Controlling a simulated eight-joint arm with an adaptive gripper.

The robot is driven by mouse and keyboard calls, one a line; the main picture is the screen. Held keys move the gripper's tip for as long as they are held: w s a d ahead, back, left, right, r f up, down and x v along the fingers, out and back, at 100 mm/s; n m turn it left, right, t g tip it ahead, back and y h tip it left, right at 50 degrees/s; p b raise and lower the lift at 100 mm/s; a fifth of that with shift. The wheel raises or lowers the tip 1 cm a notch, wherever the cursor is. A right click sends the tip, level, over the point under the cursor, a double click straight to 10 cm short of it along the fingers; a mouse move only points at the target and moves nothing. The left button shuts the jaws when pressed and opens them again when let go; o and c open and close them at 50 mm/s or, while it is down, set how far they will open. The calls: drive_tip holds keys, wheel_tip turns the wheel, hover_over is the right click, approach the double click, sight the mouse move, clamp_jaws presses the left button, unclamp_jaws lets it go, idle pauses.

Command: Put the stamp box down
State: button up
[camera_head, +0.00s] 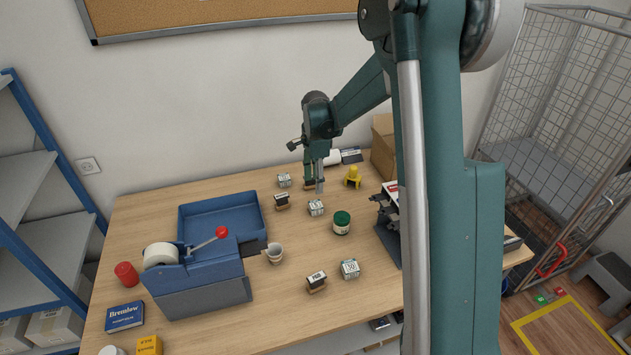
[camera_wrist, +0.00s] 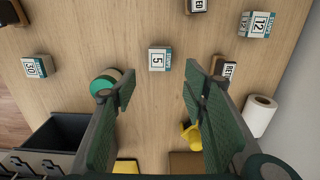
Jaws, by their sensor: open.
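Three small white stamp boxes with numbers and green bands rest on the wooden table. The box marked 5 (camera_wrist: 159,59) lies just ahead of the gap between my fingertips in the wrist view and is the middle box (camera_head: 316,207) in the head view. The box marked 12 (camera_wrist: 257,25) is farther back (camera_head: 284,180), and the box marked 30 (camera_wrist: 38,66) is nearer the front (camera_head: 350,268). My gripper (camera_wrist: 158,85) is open and empty, with bare wood between its fingers. In the head view my gripper (camera_head: 318,186) hangs close behind the middle box. I cannot tell its exact height.
A green-lidded jar (camera_head: 342,222) and a yellow object (camera_head: 353,176) stand near my gripper. Dark-handled stamps (camera_head: 281,201) (camera_head: 316,281) are close by. Bare wood lies front right.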

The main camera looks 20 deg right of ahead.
drive_tip(key=shift+r, duration=0.1)
drive_tip(key=s+a+r+n+t, duration=0.3)
drive_tip(key=s+r+n, duration=0.5)
drive_tip(key=s+r, duration=0.95)
drive_tip(key=s+a+n+t, duration=0.1)
drive_tip(key=s+n, duration=0.4)
drive_tip(key=s, duration=0.6)
drive_tip(key=s+a+n+t, duration=0.2)
drive_tip(key=s+n, duration=0.3)
drive_tip(key=s, duration=0.6)
drive_tip(key=shift+s+r+t, duration=0.35)
drive_tip(key=shift+t, duration=0.25)
drive_tip(key=shift+o, duration=0.4)
drive_tip(key=shift+w+r, duration=0.1)
